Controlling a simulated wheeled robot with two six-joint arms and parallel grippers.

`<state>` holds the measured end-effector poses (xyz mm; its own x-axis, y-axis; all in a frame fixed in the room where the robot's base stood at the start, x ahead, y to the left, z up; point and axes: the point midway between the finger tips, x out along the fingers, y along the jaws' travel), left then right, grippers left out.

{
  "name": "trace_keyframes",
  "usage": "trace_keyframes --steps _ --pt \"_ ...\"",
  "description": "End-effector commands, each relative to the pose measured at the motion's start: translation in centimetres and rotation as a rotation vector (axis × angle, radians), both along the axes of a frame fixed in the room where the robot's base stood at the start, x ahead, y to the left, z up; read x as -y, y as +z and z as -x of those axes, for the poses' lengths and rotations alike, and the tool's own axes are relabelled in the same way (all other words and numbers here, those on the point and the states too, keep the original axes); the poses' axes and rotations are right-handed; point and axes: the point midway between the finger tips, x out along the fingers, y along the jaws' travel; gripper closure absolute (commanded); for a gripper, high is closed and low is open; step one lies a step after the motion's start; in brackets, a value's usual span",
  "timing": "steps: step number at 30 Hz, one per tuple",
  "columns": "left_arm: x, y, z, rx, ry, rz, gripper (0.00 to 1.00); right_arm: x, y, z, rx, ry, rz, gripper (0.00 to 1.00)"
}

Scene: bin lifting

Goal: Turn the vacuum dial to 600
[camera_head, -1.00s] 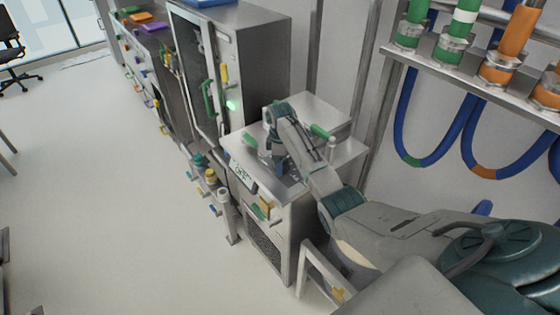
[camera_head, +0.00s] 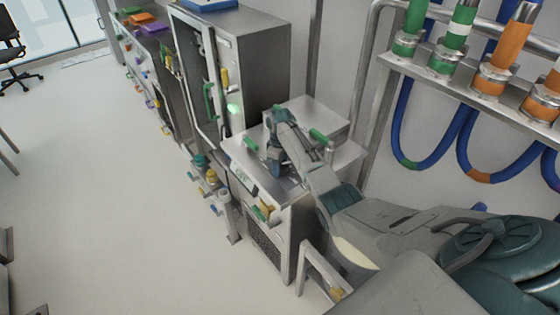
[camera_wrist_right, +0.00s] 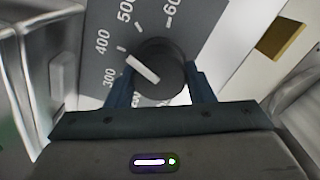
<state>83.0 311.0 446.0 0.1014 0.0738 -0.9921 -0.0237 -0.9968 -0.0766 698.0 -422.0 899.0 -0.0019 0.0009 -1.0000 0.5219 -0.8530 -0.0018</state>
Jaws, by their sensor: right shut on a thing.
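The black round vacuum dial (camera_wrist_right: 172,66) shows in the right wrist view on a grey scale plate (camera_wrist_right: 185,22) with white numbers. Its white pointer line points up-left, close to the tick by 400, between 300 and 500. The 600 mark is at the top of the view. My right gripper (camera_wrist_right: 160,80) is shut on the dial, one dark finger at each side. In the head view the right gripper (camera_head: 274,168) is down at the top front of a steel cabinet (camera_head: 290,230), and the dial is hidden there. My left gripper is not in view.
A tall steel cabinet (camera_head: 260,55) with a green light stands behind. Valves with coloured handles (camera_head: 208,180) stick out at the front left. A pipe rack (camera_head: 480,90) with blue hoses is at the right. The floor (camera_head: 110,200) at the left is clear.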

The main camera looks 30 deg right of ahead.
Motion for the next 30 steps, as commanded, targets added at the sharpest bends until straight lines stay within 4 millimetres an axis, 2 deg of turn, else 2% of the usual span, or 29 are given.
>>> trace_keyframes --steps 1,12,30 --pt "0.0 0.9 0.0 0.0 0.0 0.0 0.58 0.0 0.6 -0.1 0.001 -0.044 0.0 0.75" --pt "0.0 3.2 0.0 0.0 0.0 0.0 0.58 0.2 0.6 -0.3 0.004 -0.397 0.0 0.75" --pt "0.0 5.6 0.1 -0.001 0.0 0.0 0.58 0.5 0.5 -0.3 0.007 -0.894 0.001 0.75"
